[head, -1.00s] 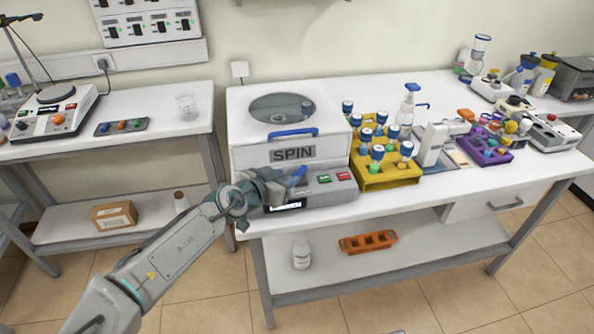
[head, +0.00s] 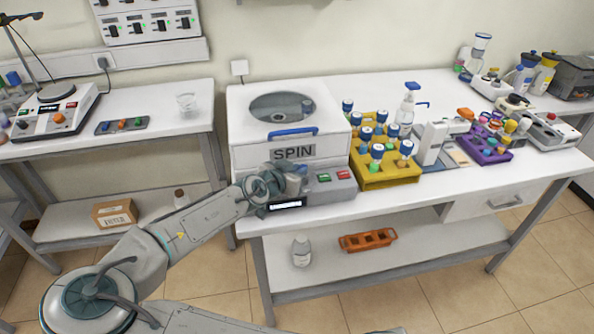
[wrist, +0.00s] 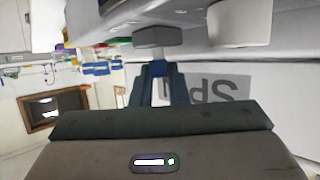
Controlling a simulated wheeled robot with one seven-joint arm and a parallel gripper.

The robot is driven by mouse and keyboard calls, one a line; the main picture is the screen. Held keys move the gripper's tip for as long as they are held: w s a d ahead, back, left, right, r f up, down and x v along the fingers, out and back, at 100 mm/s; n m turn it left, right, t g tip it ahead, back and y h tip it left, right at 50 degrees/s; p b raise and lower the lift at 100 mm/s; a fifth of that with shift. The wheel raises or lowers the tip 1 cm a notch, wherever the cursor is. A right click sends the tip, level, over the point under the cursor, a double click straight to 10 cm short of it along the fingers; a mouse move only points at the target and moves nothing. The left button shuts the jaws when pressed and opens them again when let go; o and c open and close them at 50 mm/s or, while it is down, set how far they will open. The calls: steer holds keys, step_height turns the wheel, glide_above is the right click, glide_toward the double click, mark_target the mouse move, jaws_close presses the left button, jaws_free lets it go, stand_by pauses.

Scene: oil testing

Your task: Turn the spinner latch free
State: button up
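The spinner is a white boxy machine (head: 245,157) marked SPIN, with a round window (head: 270,106) and a blue handle (head: 293,132) on its lid. My gripper (head: 302,178) is at its front, just below the label and left of the green and red buttons. In the wrist view the dark blue fingers (wrist: 158,80) reach toward a grey block (wrist: 158,37), perhaps the latch. Their tips meet or overlap its edge; I cannot tell if they grip it. The label (wrist: 203,89) appears upside down behind them. In the head view my wrist hides the latch area.
A yellow rack of vials (head: 385,179) stands close on the spinner's right, with a spray bottle (head: 406,108) behind. A purple rack (head: 488,153) is farther right. In the wrist view a pale cylinder (wrist: 238,25) sits beside the grey block. The gap between the benches is clear.

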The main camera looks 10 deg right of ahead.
jaws_close()
steer(key=shift+f+n+t+y+b, duration=0.1)
steer(key=shift+n+t+y+b, duration=0.2)
steer(key=shift+n+y, duration=0.15)
steer(key=shift+s+d+n+t+y+b, duration=0.1)
steer(key=shift+d+n+t+y+b, duration=0.1)
steer(key=shift+n+t+y+b, duration=0.65)
steer(key=shift+s+d+n+t+y+b, duration=0.15)
steer(key=shift+n+t+y+b, duration=0.25)
steer(key=shift+n+y, duration=0.65)
steer(key=n+y+b, duration=0.2)
steer(key=n+t+y+b, duration=0.1)
steer(key=shift+d+y+b, duration=0.25)
steer(key=shift+b, duration=0.05)
steer(key=shift+n+y+b, duration=0.3)
steer(key=shift+n+b, duration=0.05)
steer(key=shift+b, duration=0.2)
steer(key=shift+n+y+b, duration=0.4)
steer(key=shift+y+b, duration=0.05)
steer(key=shift+y, duration=0.05)
